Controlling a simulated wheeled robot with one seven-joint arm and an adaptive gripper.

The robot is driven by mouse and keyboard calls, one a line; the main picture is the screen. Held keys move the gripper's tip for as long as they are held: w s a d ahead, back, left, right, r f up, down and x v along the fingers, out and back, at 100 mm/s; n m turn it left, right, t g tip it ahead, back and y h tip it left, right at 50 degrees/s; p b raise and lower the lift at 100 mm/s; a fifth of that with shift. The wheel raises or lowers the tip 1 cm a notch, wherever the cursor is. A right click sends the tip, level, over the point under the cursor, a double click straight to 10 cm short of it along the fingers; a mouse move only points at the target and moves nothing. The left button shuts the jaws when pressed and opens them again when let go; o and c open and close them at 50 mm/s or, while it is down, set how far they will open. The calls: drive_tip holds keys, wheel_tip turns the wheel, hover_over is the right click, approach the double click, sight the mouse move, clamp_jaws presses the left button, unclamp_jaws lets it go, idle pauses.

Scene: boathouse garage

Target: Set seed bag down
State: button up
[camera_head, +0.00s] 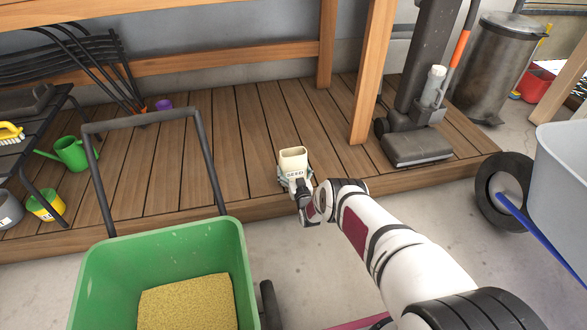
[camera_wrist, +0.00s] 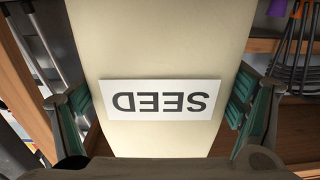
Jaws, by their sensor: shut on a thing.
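The seed bag (camera_head: 293,160) is cream coloured with a white label, and it is in my gripper (camera_head: 296,180) near the front edge of the wooden deck. In the wrist view the seed bag (camera_wrist: 160,45) fills the middle, its "SEED" label upside down. My gripper (camera_wrist: 155,115) has one green-padded finger at each side of the bag, shut on it. In the head view the bag looks roughly upright over the deck boards (camera_head: 240,140). I cannot tell whether its bottom touches the deck.
A green cart (camera_head: 235,250) with a yellow block stands front left. A wooden post (camera_head: 370,75) and an upright vacuum (camera_head: 418,145) are right of the bag. Deck boards around the bag are clear.

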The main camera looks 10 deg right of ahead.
drive_tip(key=shift+f, duration=0.3)
idle(0.4)
drive_tip(key=o, duration=1.1)
drive_tip(key=s, duration=1.2)
drive_tip(key=shift+d, duration=0.15)
clamp_jaws()
idle(0.9)
